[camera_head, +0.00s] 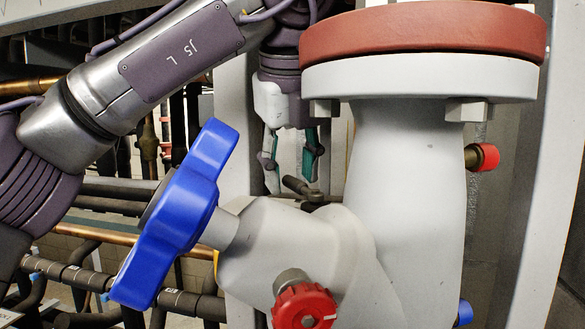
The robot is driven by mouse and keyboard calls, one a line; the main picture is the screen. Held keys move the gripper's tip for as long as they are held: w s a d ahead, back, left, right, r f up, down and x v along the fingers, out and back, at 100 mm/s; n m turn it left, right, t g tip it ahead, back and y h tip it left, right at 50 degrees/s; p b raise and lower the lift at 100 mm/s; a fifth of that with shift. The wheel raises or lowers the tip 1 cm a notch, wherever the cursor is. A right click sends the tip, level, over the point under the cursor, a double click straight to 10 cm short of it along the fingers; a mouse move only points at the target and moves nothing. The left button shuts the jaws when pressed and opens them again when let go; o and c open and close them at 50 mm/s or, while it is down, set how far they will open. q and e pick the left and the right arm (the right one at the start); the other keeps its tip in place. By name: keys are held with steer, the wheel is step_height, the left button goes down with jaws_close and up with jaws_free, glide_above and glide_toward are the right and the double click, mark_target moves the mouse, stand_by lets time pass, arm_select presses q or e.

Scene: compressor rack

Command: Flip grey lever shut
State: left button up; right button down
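My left gripper (290,172) points downward in the upper middle of the head view, with its two fingers apart and nothing visible between them. Just below and between its fingertips is a dark grey bar (302,187), which looks like the grey lever. Its lower part is hidden behind the large pale grey valve body (300,246), so I cannot tell how it is turned. I cannot tell whether the fingertips touch it. My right gripper is not in view.
A blue handwheel (178,217) and a red knob (303,306) stick out from the valve body in front. A thick pale pipe (408,190) with a red-topped flange (423,32) stands right of the gripper. Copper and dark pipes (110,234) fill the left background.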

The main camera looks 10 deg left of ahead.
arm_select(q)
steer(key=v, duration=1.2)
